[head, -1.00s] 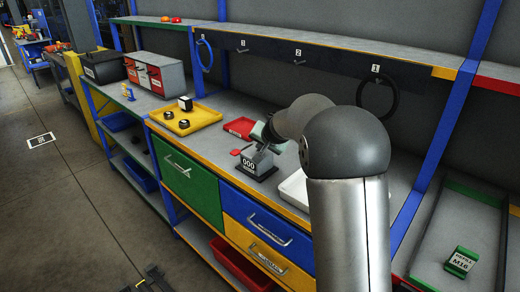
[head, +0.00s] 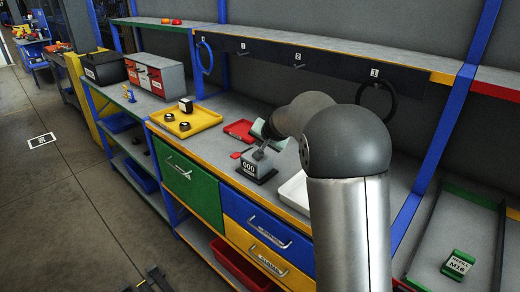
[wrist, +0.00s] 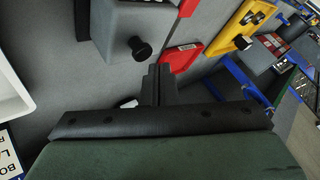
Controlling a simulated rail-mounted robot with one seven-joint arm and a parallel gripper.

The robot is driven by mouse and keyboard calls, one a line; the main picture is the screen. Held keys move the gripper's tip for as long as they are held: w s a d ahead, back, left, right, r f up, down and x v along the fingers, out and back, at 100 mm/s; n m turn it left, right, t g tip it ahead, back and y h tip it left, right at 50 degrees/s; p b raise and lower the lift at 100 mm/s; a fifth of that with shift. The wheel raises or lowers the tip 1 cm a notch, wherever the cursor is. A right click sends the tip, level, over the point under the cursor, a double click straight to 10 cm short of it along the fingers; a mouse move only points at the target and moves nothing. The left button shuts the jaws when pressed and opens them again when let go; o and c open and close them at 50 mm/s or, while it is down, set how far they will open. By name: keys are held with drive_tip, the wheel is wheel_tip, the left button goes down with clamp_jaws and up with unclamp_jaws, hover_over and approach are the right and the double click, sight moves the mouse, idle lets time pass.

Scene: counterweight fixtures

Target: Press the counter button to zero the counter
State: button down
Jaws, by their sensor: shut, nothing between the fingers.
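The counter (head: 256,166) is a small grey box on the bench, its front display reading 000. In the wrist view the counter (wrist: 140,18) shows at the top, with a round black knob (wrist: 139,48) standing out from it. A red piece (wrist: 187,8) is beside the box; I cannot tell whether it is attached. My gripper (wrist: 160,72) is shut and empty, its fingertips just beside and below the knob in the picture. I see no clear contact. In the head view my arm partly hides the gripper, close behind the counter.
A red tray (head: 239,130) and a yellow tray (head: 204,121) with black parts lie left of the counter. A white tray (head: 293,192) is close on the right, partly behind my arm. Rings hang on the rear panel (head: 320,66). The bench edge is just in front.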

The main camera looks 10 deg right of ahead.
drive_tip(key=shift+r+p, duration=1.85)
drive_tip(key=shift+r, duration=0.75)
drive_tip(key=s+f+n+g, duration=0.2)
drive_tip(key=s, duration=1.3)
drive_tip(key=s+f+n+g+h, duration=0.1)
drive_tip(key=s+f+n+g, duration=0.1)
drive_tip(key=s, duration=1.3)
drive_tip(key=s+f+n+g+h, duration=0.1)
drive_tip(key=s+f+n+g, duration=0.1)
drive_tip(key=s, duration=1.3)
drive_tip(key=shift+s+f+g, duration=0.25)
drive_tip(key=shift+f+g, duration=0.2)
drive_tip(key=shift+g, duration=0.65)
drive_tip(key=shift+a, duration=0.1)
